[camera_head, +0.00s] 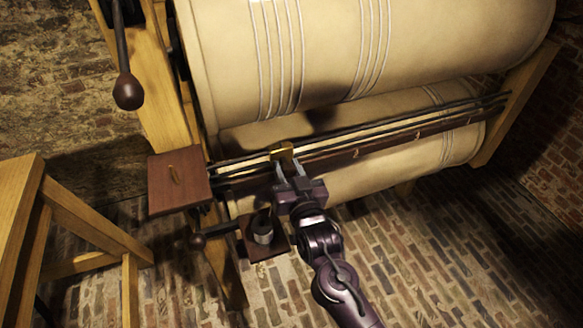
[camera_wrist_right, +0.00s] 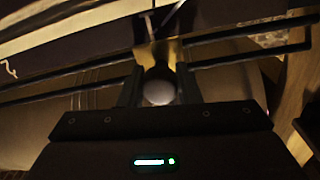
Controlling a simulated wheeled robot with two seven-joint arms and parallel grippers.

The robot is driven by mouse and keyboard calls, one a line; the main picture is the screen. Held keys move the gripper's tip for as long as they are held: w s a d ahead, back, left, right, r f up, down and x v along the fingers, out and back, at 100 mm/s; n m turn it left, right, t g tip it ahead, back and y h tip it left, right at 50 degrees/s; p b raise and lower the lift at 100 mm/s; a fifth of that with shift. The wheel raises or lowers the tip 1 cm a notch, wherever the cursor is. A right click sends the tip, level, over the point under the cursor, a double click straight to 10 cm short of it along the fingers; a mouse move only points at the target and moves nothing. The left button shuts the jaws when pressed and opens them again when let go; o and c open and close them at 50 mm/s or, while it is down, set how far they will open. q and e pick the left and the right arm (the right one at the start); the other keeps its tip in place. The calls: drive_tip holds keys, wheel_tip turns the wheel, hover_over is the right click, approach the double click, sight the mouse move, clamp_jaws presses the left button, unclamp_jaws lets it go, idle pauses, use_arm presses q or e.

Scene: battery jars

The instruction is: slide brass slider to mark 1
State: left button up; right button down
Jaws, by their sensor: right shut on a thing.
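The brass slider (camera_head: 284,152) sits on the long rail (camera_head: 400,126) that runs across the front of the large cream rollers, towards the rail's left part. My right gripper (camera_head: 287,172) reaches up to it from below and is shut on its knob. In the right wrist view the round pale knob (camera_wrist_right: 159,91) lies between the two dark fingers, with the brass body (camera_wrist_right: 168,50) behind it. Small pale marks (camera_head: 356,153) show along the wooden rail to the right of the slider; their numbers cannot be read. My left gripper is not in view.
A brown board (camera_head: 179,190) with a small handle stands left of the rail's end. A small cup (camera_head: 262,232) sits on a dark wooden piece below. A crank knob (camera_head: 128,92) hangs at upper left. The rail right of the slider looks clear.

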sight(287, 175)
drive_tip(key=c, duration=1.1)
unclamp_jaws()
drive_tip(key=shift+a, duration=0.3)
drive_tip(key=shift+o, duration=0.2)
drive_tip(key=shift+s+d, duration=0.1)
drive_tip(key=shift+s+d, duration=0.1)
drive_tip(key=shift+s, duration=0.1)
drive_tip(key=v, duration=0.6)
drive_tip(key=shift+s+f, duration=0.1)
drive_tip(key=shift+s, duration=0.15)
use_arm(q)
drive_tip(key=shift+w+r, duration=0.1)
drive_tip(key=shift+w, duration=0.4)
use_arm(e)
drive_tip(key=shift+s+d, duration=0.15)
drive_tip(key=shift+s, duration=0.25)
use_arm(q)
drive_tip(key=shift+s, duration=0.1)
